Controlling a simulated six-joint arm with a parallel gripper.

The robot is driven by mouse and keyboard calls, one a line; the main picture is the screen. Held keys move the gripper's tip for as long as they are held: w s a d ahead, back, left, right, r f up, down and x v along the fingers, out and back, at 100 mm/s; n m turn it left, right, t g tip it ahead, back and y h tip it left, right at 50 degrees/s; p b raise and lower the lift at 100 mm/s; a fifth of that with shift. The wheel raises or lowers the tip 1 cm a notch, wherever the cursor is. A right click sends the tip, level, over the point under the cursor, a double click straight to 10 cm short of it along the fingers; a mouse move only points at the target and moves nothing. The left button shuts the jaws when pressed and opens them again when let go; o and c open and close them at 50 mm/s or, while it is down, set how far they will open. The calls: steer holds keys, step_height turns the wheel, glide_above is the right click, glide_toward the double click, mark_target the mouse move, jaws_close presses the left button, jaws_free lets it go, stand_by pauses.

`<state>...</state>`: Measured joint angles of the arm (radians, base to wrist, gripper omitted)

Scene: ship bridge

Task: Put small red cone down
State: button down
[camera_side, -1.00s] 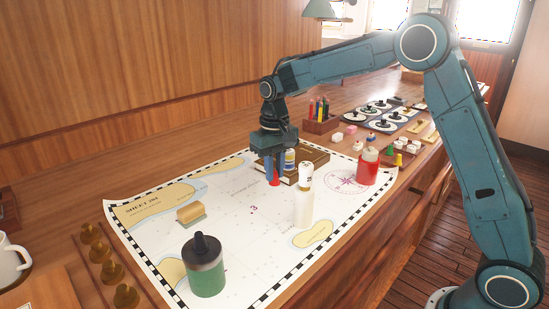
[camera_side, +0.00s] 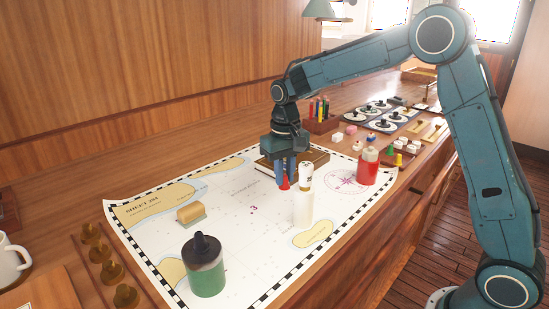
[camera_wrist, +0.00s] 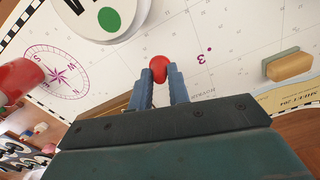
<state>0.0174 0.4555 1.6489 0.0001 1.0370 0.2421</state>
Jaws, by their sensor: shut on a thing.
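The small red cone (camera_side: 284,184) is between the fingertips of my gripper (camera_side: 286,171), which is shut on it, over the upper middle of the chart (camera_side: 240,206). In the wrist view the cone (camera_wrist: 158,66) shows as a rounded red shape between the two blue fingers (camera_wrist: 160,80). I cannot tell whether the cone touches the chart.
A white bottle (camera_side: 303,207) stands just right of my gripper. A red bottle (camera_side: 368,168) is farther right, and a green bottle (camera_side: 206,267) is at the front. A tan block (camera_side: 191,213) lies left. The chart's middle is clear.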

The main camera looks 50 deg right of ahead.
steer(key=w+d+r+n, duration=0.1)
steer(key=d+r+n, duration=0.35)
steer(key=d, duration=0.65)
steer(key=w+d+r+n, duration=0.25)
steer(key=d+n, duration=0.35)
steer(key=d, duration=0.5)
steer(key=s+d+r+n, duration=0.3)
steer(key=s+d+n, duration=0.2)
steer(key=d, duration=0.5)
steer(key=s+d+r+n, duration=0.4)
steer(key=s+d+n, duration=0.1)
steer(key=d, duration=0.5)
steer(key=shift+s+r, duration=0.3)
steer(key=shift+s, duration=0.5)
steer(key=shift+n, duration=0.25)
steer(key=shift+f, duration=0.1)
step_height(320, 180, down, 16)
steer(key=shift+r, duration=0.2)
